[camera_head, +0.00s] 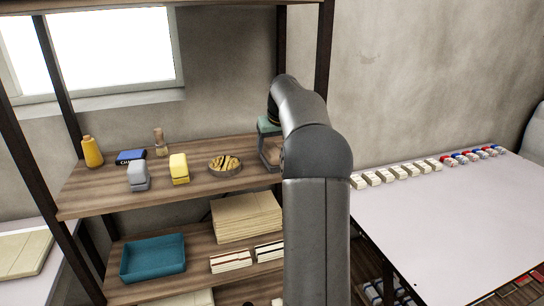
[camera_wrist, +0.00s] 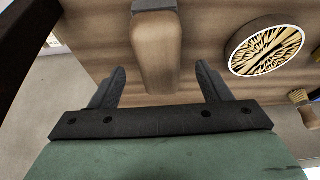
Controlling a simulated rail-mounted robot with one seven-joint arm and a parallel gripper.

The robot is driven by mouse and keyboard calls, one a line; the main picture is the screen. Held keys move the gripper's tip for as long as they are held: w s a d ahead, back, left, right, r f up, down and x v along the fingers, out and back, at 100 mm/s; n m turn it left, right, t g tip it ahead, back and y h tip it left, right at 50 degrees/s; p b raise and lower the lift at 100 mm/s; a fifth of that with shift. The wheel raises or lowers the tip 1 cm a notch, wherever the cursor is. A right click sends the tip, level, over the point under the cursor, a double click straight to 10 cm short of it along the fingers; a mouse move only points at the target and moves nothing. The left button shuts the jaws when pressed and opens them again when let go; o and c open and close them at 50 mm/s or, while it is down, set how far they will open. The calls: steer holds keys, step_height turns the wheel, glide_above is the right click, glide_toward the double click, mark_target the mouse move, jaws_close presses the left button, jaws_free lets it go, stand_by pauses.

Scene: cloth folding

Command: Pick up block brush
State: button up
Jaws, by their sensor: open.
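A wooden block with a rounded end and a dark grey strip at its far end, which looks like the block brush (camera_wrist: 156,48), shows at the top middle of the wrist view. My gripper (camera_wrist: 161,69) is open, with its two fingers apart and the block lying in line with the gap between them. I cannot tell whether the fingertips are beside it or short of it. In the head view my gripper (camera_head: 269,160) is at the right end of the upper shelf, partly behind my arm, and I cannot make out the brush there.
The upper shelf (camera_head: 215,192) also holds a round patterned dish (camera_head: 224,165), yellow block (camera_head: 179,169), grey block (camera_head: 138,176), blue box (camera_head: 130,157), yellow bottle (camera_head: 92,152) and brown upright item (camera_head: 160,142). Another small brush (camera_wrist: 300,97) shows right in the wrist view.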

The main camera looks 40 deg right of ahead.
mark_target(272, 148)
steer(key=x, duration=0.2)
steer(key=p+x, duration=0.1)
steer(key=x, duration=0.1)
steer(key=shift+w+d+f, duration=0.2)
steer(key=shift+w+f, duration=0.05)
steer(key=shift+w, duration=0.2)
steer(key=shift+f, duration=0.15)
steer(key=shift+f, duration=0.25)
steer(key=c, duration=1.1)
